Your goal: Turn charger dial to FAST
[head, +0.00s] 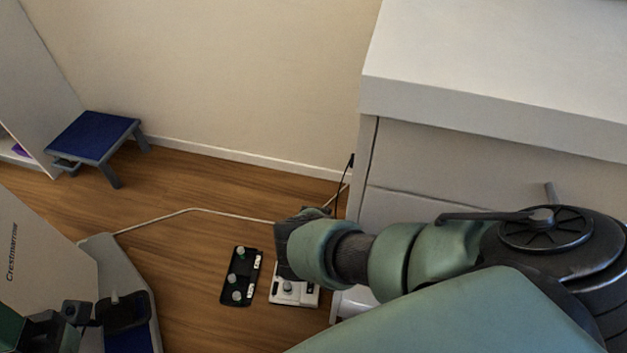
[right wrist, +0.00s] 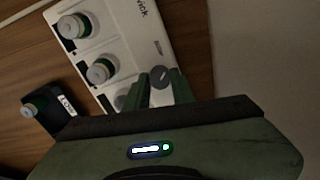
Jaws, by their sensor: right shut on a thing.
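The white charger (right wrist: 120,35) lies on the floor and fills the middle of the right wrist view, with several round cells with green bands in it. Its part in the head view (head: 308,298) is half hidden by my right arm. The grey dial (right wrist: 161,76) sits near its edge, with a small label beside it too small to read. My right gripper (right wrist: 160,85) has its two green fingers on either side of the dial and is shut on it. My left gripper (head: 100,312) is at the lower left of the head view, far from the charger; its jaw state is unclear.
A black tray with cells (head: 240,277) lies left of the charger. A white cable (head: 195,210) runs across the floor. A white cabinet (head: 480,145) stands close on the right. A blue-topped stool (head: 92,136) stands at the back left. Open wooden floor lies between.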

